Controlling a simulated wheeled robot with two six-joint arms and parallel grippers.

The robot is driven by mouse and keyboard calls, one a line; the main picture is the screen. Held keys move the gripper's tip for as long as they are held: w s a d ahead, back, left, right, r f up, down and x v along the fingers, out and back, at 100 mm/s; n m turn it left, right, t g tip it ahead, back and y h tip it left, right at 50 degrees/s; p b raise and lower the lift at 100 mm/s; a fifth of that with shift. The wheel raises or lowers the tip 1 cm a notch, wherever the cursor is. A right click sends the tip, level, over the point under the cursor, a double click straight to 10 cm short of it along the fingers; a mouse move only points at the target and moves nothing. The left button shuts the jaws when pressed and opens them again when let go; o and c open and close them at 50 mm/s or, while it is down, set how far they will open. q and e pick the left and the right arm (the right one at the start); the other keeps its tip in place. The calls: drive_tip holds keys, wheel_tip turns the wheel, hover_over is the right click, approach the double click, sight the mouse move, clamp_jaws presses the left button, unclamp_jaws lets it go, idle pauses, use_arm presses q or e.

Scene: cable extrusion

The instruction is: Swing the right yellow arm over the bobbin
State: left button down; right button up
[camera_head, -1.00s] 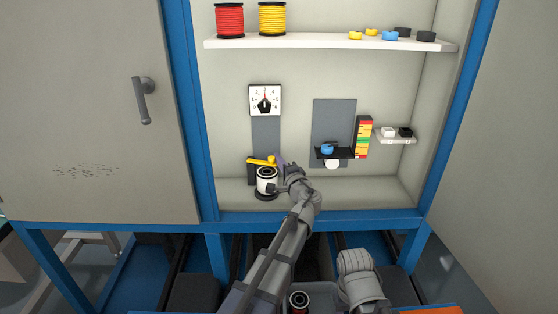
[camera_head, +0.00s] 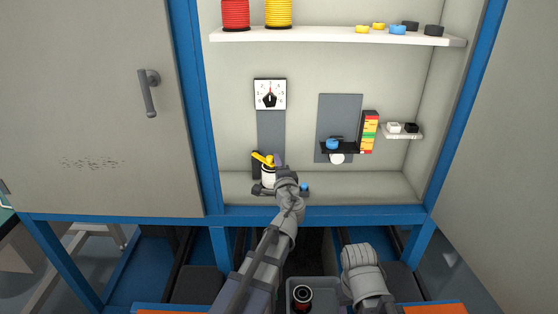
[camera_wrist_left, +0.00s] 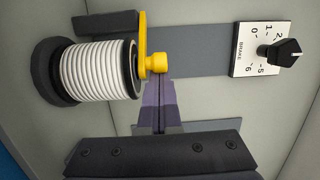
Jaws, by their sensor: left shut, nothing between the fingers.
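The white bobbin (camera_head: 267,175) with dark flanges stands low on the left of the cabinet, partly hidden by my left arm. In the left wrist view the bobbin (camera_wrist_left: 95,70) shows whole, with white windings. The yellow arm (camera_head: 262,160) slants across the bobbin's top in the head view. In the wrist view the yellow arm (camera_wrist_left: 142,35) lies along the bobbin's end face, its round knob (camera_wrist_left: 158,63) sticking out. My left gripper (camera_wrist_left: 158,100) is shut and empty, its purple fingertips at the knob; contact is unclear. My right gripper's fingers are not visible.
A dial (camera_head: 270,94) is on the back wall above the bobbin. A blue piece on a black holder (camera_head: 333,144) and a coloured scale (camera_head: 369,132) are to the right. Spools stand on the upper shelf (camera_head: 330,34).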

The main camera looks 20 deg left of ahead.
use_arm(q)
drive_tip(key=shift+s+a, duration=0.35)
idle(0.3)
drive_tip(key=shift+s, duration=0.35)
drive_tip(key=a+v, duration=0.1)
drive_tip(key=v, duration=0.7)
drive_tip(key=shift+s+a, duration=0.15)
drive_tip(key=shift+s, duration=0.6)
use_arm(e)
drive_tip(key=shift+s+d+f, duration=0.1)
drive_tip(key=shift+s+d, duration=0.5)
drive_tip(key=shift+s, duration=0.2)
